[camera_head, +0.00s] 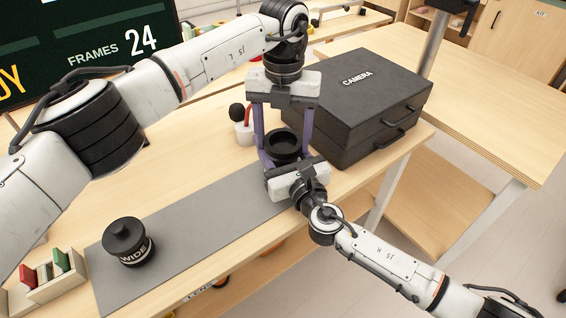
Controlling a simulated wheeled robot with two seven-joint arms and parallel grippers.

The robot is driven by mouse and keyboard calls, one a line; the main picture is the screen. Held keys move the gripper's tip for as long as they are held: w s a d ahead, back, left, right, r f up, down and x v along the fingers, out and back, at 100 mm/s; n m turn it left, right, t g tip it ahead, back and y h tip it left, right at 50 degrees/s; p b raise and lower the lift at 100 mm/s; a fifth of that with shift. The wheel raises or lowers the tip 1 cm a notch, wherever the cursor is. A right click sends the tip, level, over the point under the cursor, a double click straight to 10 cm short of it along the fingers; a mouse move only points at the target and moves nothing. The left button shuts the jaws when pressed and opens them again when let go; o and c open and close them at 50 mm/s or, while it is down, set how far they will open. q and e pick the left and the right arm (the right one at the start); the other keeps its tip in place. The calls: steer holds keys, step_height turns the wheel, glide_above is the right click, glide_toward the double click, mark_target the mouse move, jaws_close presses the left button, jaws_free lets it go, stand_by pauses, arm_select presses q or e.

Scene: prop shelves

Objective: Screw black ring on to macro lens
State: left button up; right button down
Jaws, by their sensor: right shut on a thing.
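A black round piece (283,143) with a hollow, ring-like top stands upright between my two grippers, at the back end of the grey mat. I take it for the macro lens; no label shows, and I cannot tell whether the black ring is a separate part on its top. My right gripper (285,158) comes in from the lower right and is shut on its lower part, which is largely hidden. My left gripper (284,133) points down from above. Its purple fingers are spread wide on either side of the black top, with a gap visible between them.
A black lens marked WIDE (130,243) stands on the near end of the grey mat (190,222). A black CAMERA case (350,95) sits close behind my grippers. A white pot with a red-handled tool (243,128) stands behind the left fingers. A small rack (45,277) is at lower left.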

arm_select(q)
steer(key=c, duration=0.5)
steer(key=m, duration=0.3)
steer(key=o, duration=1.2)
steer(key=shift+c, duration=0.2)
steer(key=shift+r, duration=0.15)
steer(key=shift+r, duration=2.15)
steer(key=shift+c, duration=0.3)
